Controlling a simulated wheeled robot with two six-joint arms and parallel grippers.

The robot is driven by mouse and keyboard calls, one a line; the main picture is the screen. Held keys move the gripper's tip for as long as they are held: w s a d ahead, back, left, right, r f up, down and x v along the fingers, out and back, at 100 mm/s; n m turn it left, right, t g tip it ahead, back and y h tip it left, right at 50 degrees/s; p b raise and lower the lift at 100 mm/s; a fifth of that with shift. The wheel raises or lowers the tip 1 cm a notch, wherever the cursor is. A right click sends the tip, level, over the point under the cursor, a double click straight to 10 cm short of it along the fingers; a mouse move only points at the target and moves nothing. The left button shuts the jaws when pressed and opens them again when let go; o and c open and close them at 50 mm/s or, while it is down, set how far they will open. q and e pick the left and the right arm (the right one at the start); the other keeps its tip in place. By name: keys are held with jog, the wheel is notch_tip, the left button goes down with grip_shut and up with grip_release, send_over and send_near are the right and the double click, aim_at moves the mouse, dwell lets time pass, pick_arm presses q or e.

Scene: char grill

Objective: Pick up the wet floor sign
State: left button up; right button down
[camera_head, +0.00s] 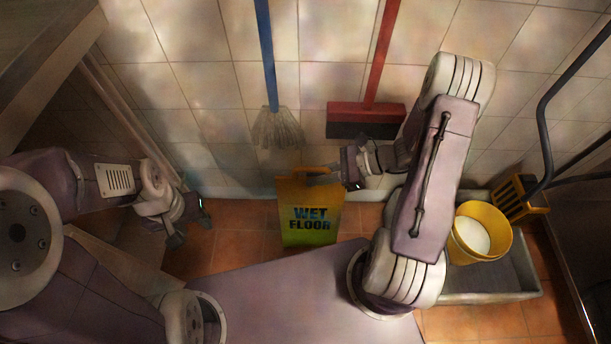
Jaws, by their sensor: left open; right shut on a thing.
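The yellow wet floor sign (311,223) is near the middle of the head view, with dark "WET FLOOR" lettering facing me. It appears upright, in front of the tiled wall; whether its foot touches the floor I cannot tell. My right gripper (325,176) reaches in from the right and is shut on the sign's top edge, by its orange handle. My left gripper (186,228) is open and empty, pointing down to the left of the sign and apart from it.
A mop (277,127) and a red broom (366,112) lean on the wall behind the sign. A yellow bucket (480,232) stands in a grey tray (490,297) at the right, beside a yellow wringer (519,198). Bare orange floor (235,246) shows left of the sign.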

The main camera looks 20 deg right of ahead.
jog(key=p+v, duration=0.1)
jog(key=v, duration=0.1)
jog(key=p+v, duration=0.1)
jog(key=v, duration=0.2)
jog(key=p+v, duration=0.1)
jog(key=v, duration=0.1)
jog(key=shift+w+r, duration=0.25)
jog(key=shift+r, duration=0.15)
jog(key=shift+s+d+r+p, duration=0.15)
jog(key=shift+d+p, duration=0.15)
jog(key=shift+d, duration=0.35)
